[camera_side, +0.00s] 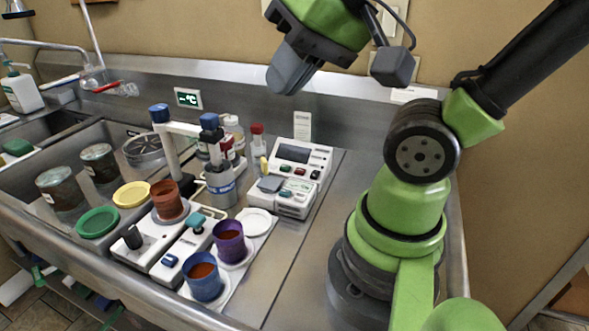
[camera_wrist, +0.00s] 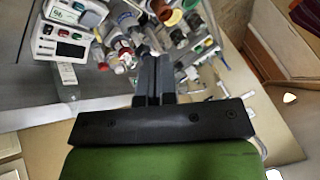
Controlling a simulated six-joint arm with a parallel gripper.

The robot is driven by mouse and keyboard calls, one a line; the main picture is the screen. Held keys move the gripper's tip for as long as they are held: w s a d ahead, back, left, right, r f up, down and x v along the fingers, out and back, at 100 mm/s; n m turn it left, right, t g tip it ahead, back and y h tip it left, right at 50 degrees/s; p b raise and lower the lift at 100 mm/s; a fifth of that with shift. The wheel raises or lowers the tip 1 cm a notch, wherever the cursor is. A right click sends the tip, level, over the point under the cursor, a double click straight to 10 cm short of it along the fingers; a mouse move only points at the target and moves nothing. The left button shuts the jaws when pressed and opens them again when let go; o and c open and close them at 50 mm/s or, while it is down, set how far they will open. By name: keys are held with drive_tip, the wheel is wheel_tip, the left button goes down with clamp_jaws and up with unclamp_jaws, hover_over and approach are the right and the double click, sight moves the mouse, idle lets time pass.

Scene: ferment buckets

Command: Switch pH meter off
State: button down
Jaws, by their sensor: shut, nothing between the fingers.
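The likely pH meter is a white bench instrument (camera_side: 318,157) with a dark screen and red and dark buttons, standing on the steel counter in the side view. A second white unit (camera_side: 293,208) with a grey top and a green-lit panel sits directly in front of it. I cannot read labels that tell which one is the meter. In the wrist view the screened instrument (camera_wrist: 51,32) is at the upper left, with the other unit (camera_wrist: 92,7) beyond it. My gripper (camera_side: 283,84) is shut and empty, high above the counter and apart from both; its fingers also show in the wrist view (camera_wrist: 153,68).
Bottles (camera_side: 257,146) and a blue-capped stand (camera_side: 221,185) crowd the left of the instruments. Red, purple and blue cups (camera_side: 205,284) stand at the front. A sink (camera_side: 25,190) is at far left. The counter to the right of the instruments is clear.

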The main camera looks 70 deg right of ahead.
drive_tip(key=w+d+f+m+g+h, duration=0.2)
drive_tip(key=w+d+m, duration=0.3)
drive_tip(key=m, duration=0.4)
drive_tip(key=m+g, duration=0.5)
drive_tip(key=m, duration=1.6)
hover_over(315, 172)
wheel_tip(315, 172, down, 11)
drive_tip(key=shift+d, duration=0.15)
drive_tip(key=shift+f, duration=0.15)
wheel_tip(315, 172, down, 13)
drive_tip(key=shift+r, duration=0.15)
drive_tip(key=shift+f, duration=0.55)
